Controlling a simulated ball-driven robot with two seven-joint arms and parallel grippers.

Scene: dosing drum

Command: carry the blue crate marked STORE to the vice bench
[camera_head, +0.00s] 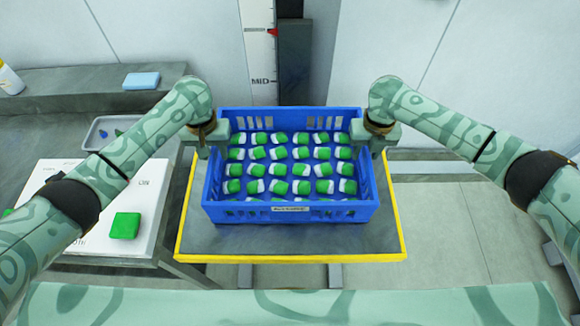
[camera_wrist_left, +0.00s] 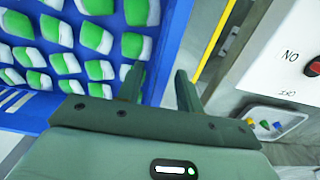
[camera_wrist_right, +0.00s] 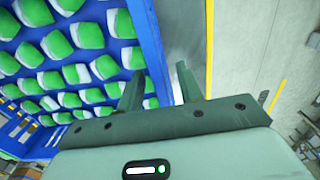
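The blue crate (camera_head: 330,212) stands on a grey table top with a yellow edge (camera_head: 290,257), straight ahead. It holds several rows of green and white blocks. Its front label is too small to read. My left gripper (camera_head: 206,143) is at the crate's left wall and my right gripper (camera_head: 376,140) at its right wall. In the left wrist view, the left fingers (camera_wrist_left: 158,92) are apart, one inside and one outside the wall. In the right wrist view, the right fingers (camera_wrist_right: 158,90) straddle the other wall the same way, with a gap showing.
A light blue block (camera_head: 141,81) sits on the rear bench (camera_head: 60,92). A scale post marked MID (camera_head: 260,60) stands behind the crate.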

